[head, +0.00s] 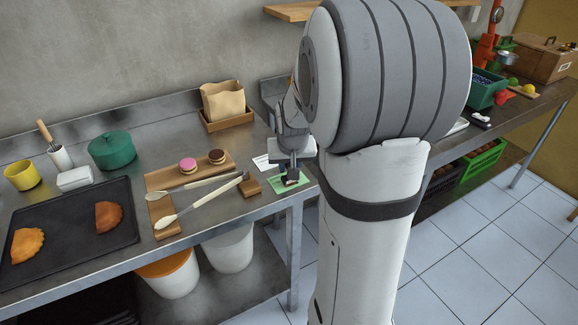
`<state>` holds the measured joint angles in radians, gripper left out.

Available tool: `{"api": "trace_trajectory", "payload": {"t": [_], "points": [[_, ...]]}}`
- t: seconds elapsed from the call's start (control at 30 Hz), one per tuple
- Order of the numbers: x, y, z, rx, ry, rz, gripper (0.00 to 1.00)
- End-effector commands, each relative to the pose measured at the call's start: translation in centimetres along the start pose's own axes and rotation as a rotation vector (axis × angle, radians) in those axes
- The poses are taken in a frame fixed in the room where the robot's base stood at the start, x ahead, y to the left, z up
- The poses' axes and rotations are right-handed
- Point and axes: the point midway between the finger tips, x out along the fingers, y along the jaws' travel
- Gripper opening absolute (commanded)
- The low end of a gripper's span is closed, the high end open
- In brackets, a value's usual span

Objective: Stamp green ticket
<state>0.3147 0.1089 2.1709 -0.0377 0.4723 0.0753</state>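The green ticket (304,180) lies flat on the steel counter near its right front corner. My gripper (292,168) points down over it. A small dark block (291,178), which looks like the stamp, is between the fingertips, low over the ticket and covering part of it. I cannot tell whether the block touches the ticket. A white ticket (263,162) lies just behind and left of it. A small brown wooden block (250,188) sits left of the green ticket.
Tongs (197,202) and a wooden board (166,179) with two round pastries lie to the left. A tray (70,233) with two turnovers is farther left. A paper bag (223,101) in a wooden holder stands behind. My arm hides the counter to the right.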

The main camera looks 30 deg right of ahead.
Motion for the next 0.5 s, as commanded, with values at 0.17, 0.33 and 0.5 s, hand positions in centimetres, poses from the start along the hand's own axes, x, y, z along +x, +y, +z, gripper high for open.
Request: {"api": "trace_trajectory", "payload": {"t": [0.17,0.33,0.5], "points": [[-1.7,0.0,-0.7,0.0,0.001,0.0,0.12],[-3.0,0.0,-1.3,0.0,0.003,0.0,0.12],[-4.3,0.0,-1.8,0.0,0.003,0.0,0.12]]}}
